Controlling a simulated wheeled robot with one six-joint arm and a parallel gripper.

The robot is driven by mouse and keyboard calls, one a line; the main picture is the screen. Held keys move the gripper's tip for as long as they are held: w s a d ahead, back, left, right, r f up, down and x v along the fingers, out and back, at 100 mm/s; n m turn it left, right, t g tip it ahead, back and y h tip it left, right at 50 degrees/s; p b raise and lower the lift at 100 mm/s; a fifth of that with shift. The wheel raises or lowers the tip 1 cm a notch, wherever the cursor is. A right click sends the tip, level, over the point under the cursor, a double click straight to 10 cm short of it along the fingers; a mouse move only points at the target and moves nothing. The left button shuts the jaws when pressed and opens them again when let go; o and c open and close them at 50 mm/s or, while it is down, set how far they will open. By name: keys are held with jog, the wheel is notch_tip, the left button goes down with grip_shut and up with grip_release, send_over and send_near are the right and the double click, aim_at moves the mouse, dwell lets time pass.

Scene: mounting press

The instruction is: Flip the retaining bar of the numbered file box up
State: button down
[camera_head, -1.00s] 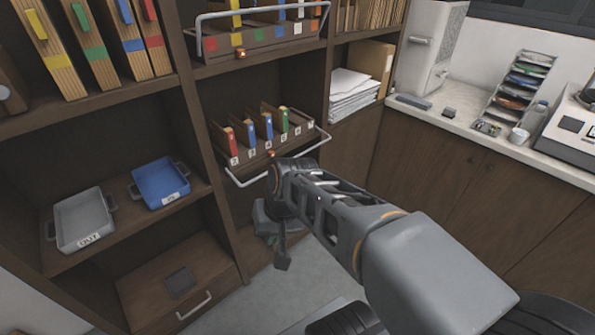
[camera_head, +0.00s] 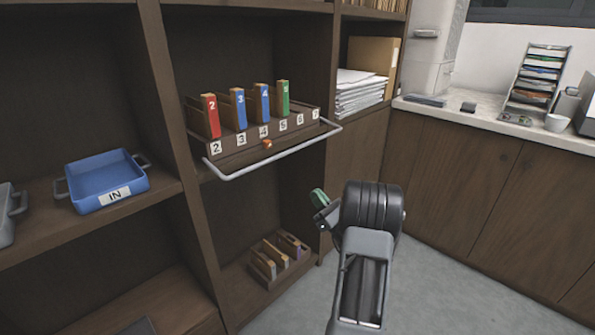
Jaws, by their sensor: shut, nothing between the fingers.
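The numbered file box (camera_head: 232,152) sits on the middle shelf, holding red, blue and green files marked 2, 3, 4 and 5. White number labels run along its front, with an orange-red knob (camera_head: 267,143) at the middle. Its pale retaining bar (camera_head: 275,160) is down, sticking out in front of the box below the labels. My gripper (camera_head: 322,212) is below and right of the bar, apart from it. It is shut and empty, and partly hidden behind my arm's wrist.
A blue IN tray (camera_head: 104,182) stands on the shelf at left. Another small file box (camera_head: 280,262) sits on the bottom shelf. A paper stack (camera_head: 360,92) is right of the numbered box. A counter (camera_head: 480,122) runs along the right. Open floor lies below it.

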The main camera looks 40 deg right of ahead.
jog(key=shift+s+d+f+m+h, duration=0.1)
jog(key=shift+d+f+m+h, duration=0.1)
jog(key=shift+d+h, duration=0.15)
jog(key=shift+s+d+f+m+h, duration=0.1)
jog(key=shift+d+m+h, duration=0.15)
jog(key=shift+h, duration=0.1)
jog(key=w+a+r+b, duration=0.1)
jog(key=w+r+b, duration=0.1)
jog(key=w+r, duration=0.6)
jog(key=shift+w+a+r, duration=0.15)
jog(key=shift+a+r, duration=0.1)
jog(key=shift+r, duration=0.85)
jog(key=shift+r, duration=0.1)
